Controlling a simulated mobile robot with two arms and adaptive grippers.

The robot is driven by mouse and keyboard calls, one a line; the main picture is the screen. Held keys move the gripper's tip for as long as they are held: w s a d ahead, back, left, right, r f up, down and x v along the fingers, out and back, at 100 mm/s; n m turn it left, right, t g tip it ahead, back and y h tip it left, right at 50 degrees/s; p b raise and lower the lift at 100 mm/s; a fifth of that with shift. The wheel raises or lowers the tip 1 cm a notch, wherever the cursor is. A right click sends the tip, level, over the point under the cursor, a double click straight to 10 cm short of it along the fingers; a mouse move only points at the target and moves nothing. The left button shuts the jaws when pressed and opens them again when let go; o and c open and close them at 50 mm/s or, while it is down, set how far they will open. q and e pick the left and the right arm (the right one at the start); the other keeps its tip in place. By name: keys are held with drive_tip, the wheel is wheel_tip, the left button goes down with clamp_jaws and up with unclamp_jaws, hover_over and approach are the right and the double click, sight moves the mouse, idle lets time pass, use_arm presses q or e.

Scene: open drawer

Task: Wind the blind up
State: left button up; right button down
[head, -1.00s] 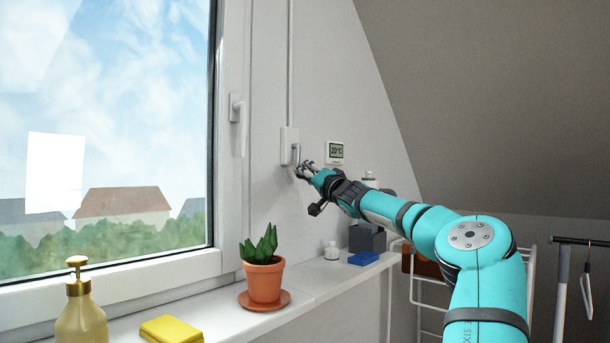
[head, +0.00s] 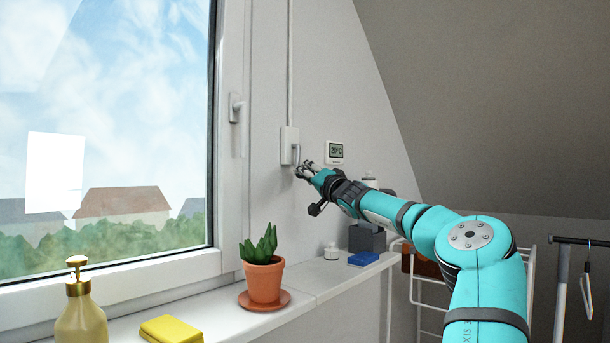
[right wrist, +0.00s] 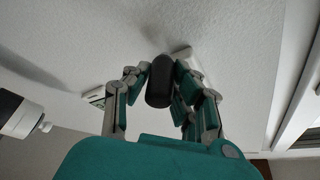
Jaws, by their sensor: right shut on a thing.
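The blind's winder is a white box (head: 289,146) on the wall to the right of the window, with a thin pale rod or cord (head: 291,60) running up from it. A short grey crank arm (head: 297,153) hangs down at its front. My right gripper (head: 302,172) is at the lower end of the crank. In the right wrist view my right gripper (right wrist: 160,88) has its fingers closed around the dark crank knob (right wrist: 160,80), with part of the white box behind it. No blind cloth shows over the visible glass (head: 110,120). My left gripper is not in view.
The window handle (head: 236,108) is left of the winder, and a small thermometer display (head: 335,152) is to its right.

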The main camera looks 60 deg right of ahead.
drive_tip(key=shift+d+f, duration=0.2)
drive_tip(key=shift+f, duration=0.35)
drive_tip(key=c, duration=1.4)
unclamp_jaws()
drive_tip(key=shift+s+d, duration=0.1)
drive_tip(key=shift+s, duration=0.05)
drive_tip(key=o, duration=0.3)
drive_tip(key=shift+s+d, duration=0.2)
drive_tip(key=shift+a+r, duration=0.25)
drive_tip(key=shift+r, duration=0.05)
drive_tip(key=shift+s+a+f, duration=0.15)
drive_tip(key=shift+s+a, duration=0.05)
drive_tip(key=shift+s, duration=0.35)
drive_tip(key=v, duration=1)
drive_tip(key=shift+s+a+f, duration=0.2)
